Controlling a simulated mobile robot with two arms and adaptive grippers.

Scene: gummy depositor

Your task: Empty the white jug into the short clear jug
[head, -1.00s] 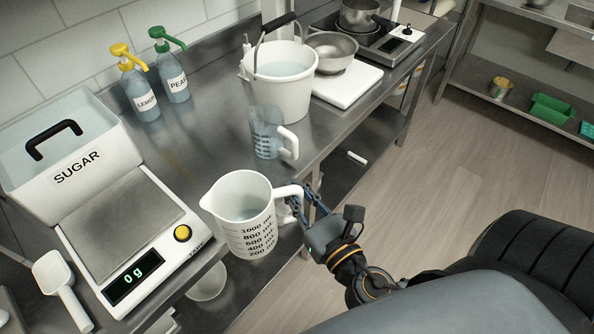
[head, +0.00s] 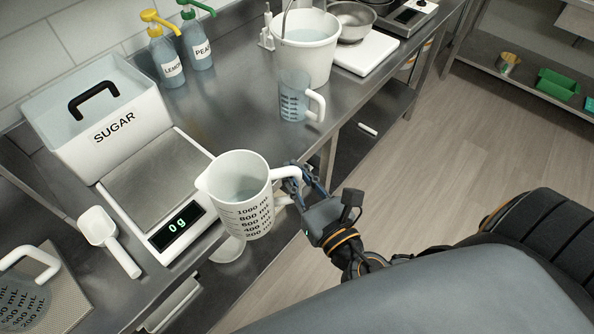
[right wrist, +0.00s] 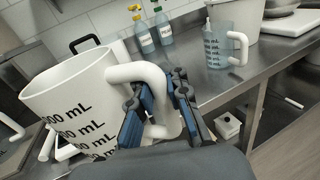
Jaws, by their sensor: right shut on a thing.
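The white jug (head: 243,215) with black mL markings is upright, held up by the bench's front edge. A pale bluish liquid shows inside it. My right gripper (head: 290,180) is shut on its handle, and the right wrist view shows the fingers (right wrist: 160,105) around the handle of the white jug (right wrist: 80,105). One clear jug (head: 293,104) with a white handle stands on the bench before the bucket. Another clear jug (head: 22,298) is cut off at the lower left. I cannot tell which is the short one. My left gripper is not in view.
A scale (head: 150,185) reading 0 g lies just left of the white jug, with the sugar bin (head: 120,130) behind and a white scoop (head: 108,240) at its left. The bucket (head: 306,55) and two pump bottles stand farther back. Bench between is clear.

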